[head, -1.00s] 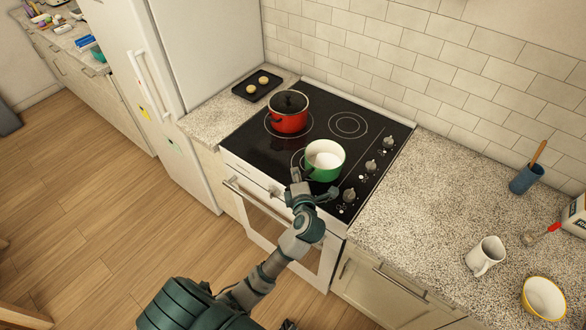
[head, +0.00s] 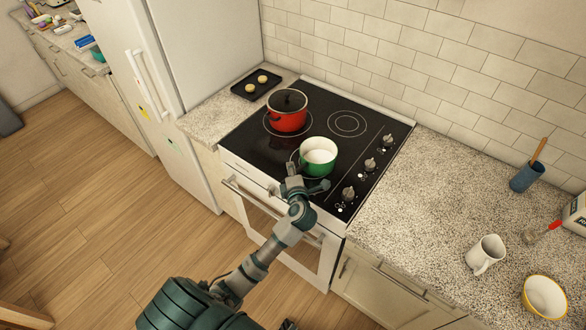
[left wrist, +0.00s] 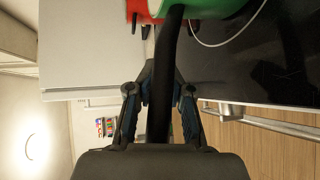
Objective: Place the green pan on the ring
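The green pan (head: 318,157), white inside, is over the front of the black cooktop. It covers most of a thin white ring (head: 294,155), whose left edge shows beside it. My left gripper (head: 292,182) is at the pan's front-left side. In the left wrist view, the fingers of my left gripper (left wrist: 162,90) close on the pan's black handle (left wrist: 169,45). The pan's green side (left wrist: 215,8) and a curved ring line (left wrist: 222,43) show at the top. I cannot tell whether the pan's bottom touches the glass. My right gripper is out of view.
An empty ring (head: 347,124) is at the back right. Knobs (head: 370,164) line the cooktop's right side.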

